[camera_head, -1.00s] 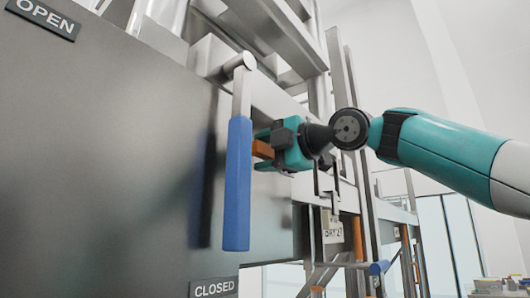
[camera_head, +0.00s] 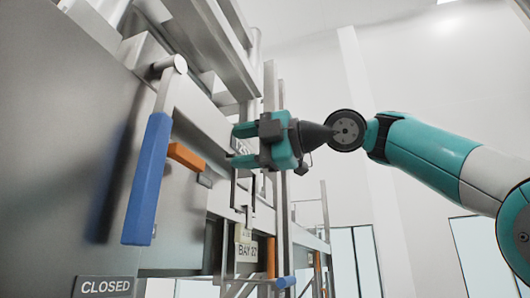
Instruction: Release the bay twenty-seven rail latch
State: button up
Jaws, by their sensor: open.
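A long blue handle (camera_head: 148,180) hangs from a metal pivot on the grey panel, its lower end leaning left in the picture. An orange bar (camera_head: 186,156) with a grey end sticks out just right of it. I cannot tell for sure which of these is the rail latch. My gripper (camera_head: 237,146) is open and empty to the right of the orange bar, with a visible gap between them in the picture. A "BAY 27" sign (camera_head: 247,252) hangs below my gripper. A "CLOSED" plate (camera_head: 103,287) is below the blue handle.
The grey panel (camera_head: 50,150) fills the left. Metal rails and posts (camera_head: 271,100) stand behind and beside my gripper. A second blue-ended handle (camera_head: 285,282) and orange uprights are lower down. The room at the right looks clear.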

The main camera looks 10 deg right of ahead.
jog(key=v, duration=0.4)
jog(key=shift+d, duration=0.1)
dwell(0.4)
notch_tip(320, 180, down, 24)
jog(key=a+m+g+h, duration=0.1)
jog(key=m+g+h, duration=0.3)
jog(key=m, duration=1)
jog(key=s+d+f+m+g+h, duration=0.1)
jog(key=s+f+m+g+h, duration=0.1)
jog(key=s+f, duration=0.4)
jog(key=s+d+f+m+g+h, duration=0.2)
jog(key=s+f, duration=0.4)
jog(key=f, duration=0.6)
jog(key=s+d+f+m+g+h, duration=0.1)
jog(key=s+d+f+m+h, duration=0.1)
jog(key=s+f+m, duration=0.2)
jog(key=s+f, duration=0.3)
jog(key=f, duration=0.3)
jog(key=shift+m+g+h, duration=0.3)
jog(key=shift+g+h, duration=0.1)
jog(key=shift+c, duration=0.4)
